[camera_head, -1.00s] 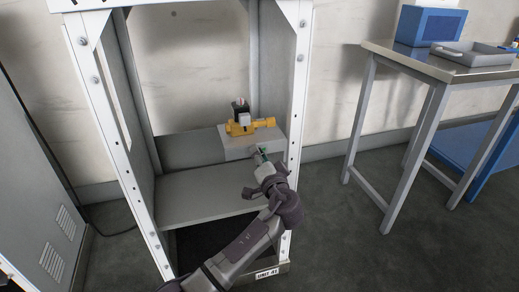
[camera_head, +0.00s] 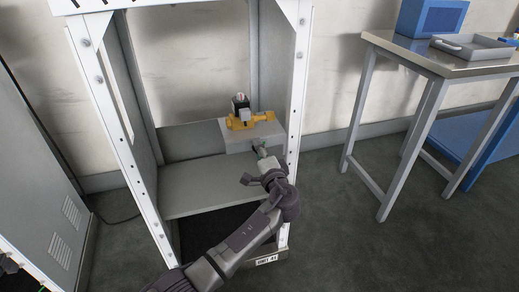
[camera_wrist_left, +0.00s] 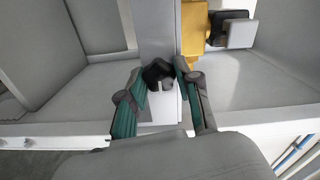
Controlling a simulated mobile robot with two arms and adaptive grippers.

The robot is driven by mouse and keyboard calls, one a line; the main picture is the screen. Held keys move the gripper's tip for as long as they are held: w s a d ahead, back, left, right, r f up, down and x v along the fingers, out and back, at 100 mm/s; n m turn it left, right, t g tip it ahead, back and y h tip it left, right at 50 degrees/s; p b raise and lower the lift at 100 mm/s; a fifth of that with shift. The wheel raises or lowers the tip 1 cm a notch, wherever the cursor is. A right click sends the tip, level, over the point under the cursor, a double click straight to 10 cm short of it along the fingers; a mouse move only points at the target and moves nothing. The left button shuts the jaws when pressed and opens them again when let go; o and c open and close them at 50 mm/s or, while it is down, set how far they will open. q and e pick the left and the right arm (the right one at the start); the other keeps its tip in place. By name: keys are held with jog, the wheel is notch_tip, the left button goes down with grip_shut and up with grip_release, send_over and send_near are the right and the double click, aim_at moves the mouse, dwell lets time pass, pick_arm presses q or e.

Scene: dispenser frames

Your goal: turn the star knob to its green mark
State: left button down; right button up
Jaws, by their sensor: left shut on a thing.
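The star knob (camera_wrist_left: 157,73) is a dark lobed knob, seen in the wrist view on the front of a light grey block (camera_head: 239,144). My left gripper (camera_head: 260,151) is at that block's front face, below the yellow fitting. In the wrist view my left gripper (camera_wrist_left: 161,76) has its green-sided fingers on both sides of the knob, shut on it. The fingers hide the knob in the head view. I cannot make out a green mark or the knob's pointer. My right gripper is not in view.
A yellow fitting (camera_head: 262,117) with a black and white top sits on the block. The block stands on a grey shelf (camera_head: 200,190) between white frame posts (camera_head: 298,90). A metal table (camera_head: 450,62) with a grey tray (camera_head: 468,47) and blue box stands at right.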

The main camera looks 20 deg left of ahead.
pick_arm(q)
jog(key=shift+d+f, duration=0.1)
jog(key=c, duration=0.8)
grip_release()
jog(key=v, duration=1.2)
